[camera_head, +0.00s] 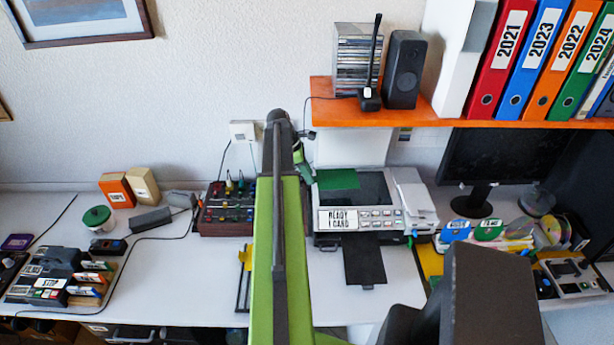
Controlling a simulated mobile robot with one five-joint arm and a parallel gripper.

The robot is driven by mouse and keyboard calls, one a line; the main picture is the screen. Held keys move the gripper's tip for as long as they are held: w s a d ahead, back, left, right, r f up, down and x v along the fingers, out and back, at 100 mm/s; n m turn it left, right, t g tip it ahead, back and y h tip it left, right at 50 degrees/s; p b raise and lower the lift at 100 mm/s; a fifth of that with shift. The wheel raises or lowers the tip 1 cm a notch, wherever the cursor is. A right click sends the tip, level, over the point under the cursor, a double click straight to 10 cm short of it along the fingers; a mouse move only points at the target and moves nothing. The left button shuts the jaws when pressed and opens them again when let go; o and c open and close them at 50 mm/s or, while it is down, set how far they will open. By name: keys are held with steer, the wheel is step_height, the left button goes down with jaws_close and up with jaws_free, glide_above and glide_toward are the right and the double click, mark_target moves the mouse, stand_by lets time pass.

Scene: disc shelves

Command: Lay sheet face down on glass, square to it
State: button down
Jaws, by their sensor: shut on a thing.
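A copier (360,240) stands on the desk at centre with its white lid (352,147) raised. Its dark glass (375,186) is exposed. A green sheet (338,180) is at the back left of the glass, its visible edges roughly in line with it. I cannot tell whether it lies flat or is held just above. My gripper (307,178) is at the sheet's left edge, shut on it, and mostly hidden behind my green arm. The sheet's left end is hidden too.
The copier's label reads "READY 1 CARD", and a black tray (364,262) sticks out in front. An orange shelf (440,112) with binders and a speaker (404,70) hangs above. A control box (228,212) stands left, a monitor (505,165) right.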

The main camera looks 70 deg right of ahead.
step_height(320, 180, down, 7)
steer(key=b, duration=0.6)
steer(key=shift+r+b, duration=0.15)
steer(key=shift+b, duration=0.15)
steer(key=shift+w+a+f+b, duration=0.1)
steer(key=shift+w+f+b, duration=0.05)
steer(key=shift+f+b, duration=0.5)
steer(key=c, duration=0.9)
jaws_free()
steer(key=shift+c, duration=0.2)
steer(key=shift+r, duration=0.2)
steer(key=p+v, duration=1.6)
steer(key=v, duration=0.1)
steer(key=shift+w, duration=0.15)
